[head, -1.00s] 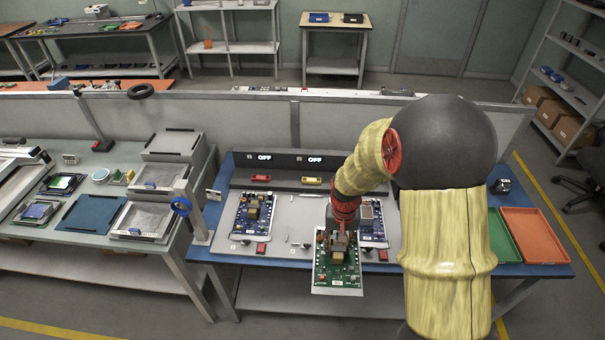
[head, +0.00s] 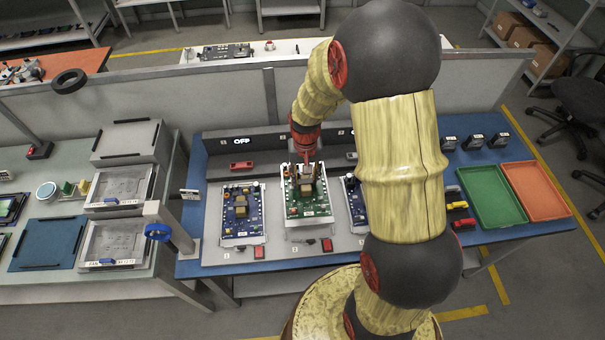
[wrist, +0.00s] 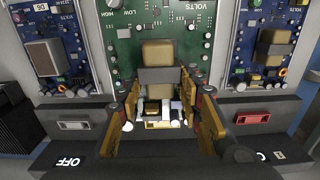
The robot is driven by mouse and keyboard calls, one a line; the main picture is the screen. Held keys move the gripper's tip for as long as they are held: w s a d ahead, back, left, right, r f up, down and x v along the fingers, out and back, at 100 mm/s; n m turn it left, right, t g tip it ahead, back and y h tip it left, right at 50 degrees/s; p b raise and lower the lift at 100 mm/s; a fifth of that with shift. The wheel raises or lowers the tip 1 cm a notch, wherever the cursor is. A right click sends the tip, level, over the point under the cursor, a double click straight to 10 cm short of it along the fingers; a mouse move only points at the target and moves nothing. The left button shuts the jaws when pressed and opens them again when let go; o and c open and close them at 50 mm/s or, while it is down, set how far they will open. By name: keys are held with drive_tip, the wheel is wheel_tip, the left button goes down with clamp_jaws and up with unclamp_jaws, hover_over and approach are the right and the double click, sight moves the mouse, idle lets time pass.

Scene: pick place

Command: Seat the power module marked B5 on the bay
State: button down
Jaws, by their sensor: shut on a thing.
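My gripper (head: 305,166) is shut on the brown block with a grey band (wrist: 158,80) on the green power module (head: 306,211). The gold fingers (wrist: 160,92) clasp the block's sides in the wrist view. The green module (wrist: 120,40) is over the middle bay of the grey bay panel (head: 276,252), between two blue modules. It appears raised above the panel; whether it touches the bay is unclear. I cannot read a B5 mark on it. The left blue module (head: 241,212) lies in bay 1. The right blue module (head: 354,202) is partly hidden by my arm.
The panel's back ledge has an OFF display (head: 241,142) and a red latch (head: 241,166). A green tray (head: 490,195) and an orange tray (head: 535,190) lie right. A blue-handled stand (head: 158,231) is at left.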

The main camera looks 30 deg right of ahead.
drive_tip(key=shift+f+b, duration=2.45)
drive_tip(key=shift+f, duration=1.15)
drive_tip(key=shift+s, duration=0.1)
drive_tip(key=shift+f, duration=1)
drive_tip(key=c, duration=1.1)
unclamp_jaws()
drive_tip(key=shift+c, duration=0.2)
drive_tip(key=shift+s+f, duration=0.1)
drive_tip(key=shift+s, duration=0.05)
drive_tip(key=shift+c, duration=0.9)
drive_tip(key=shift+c, duration=0.9)
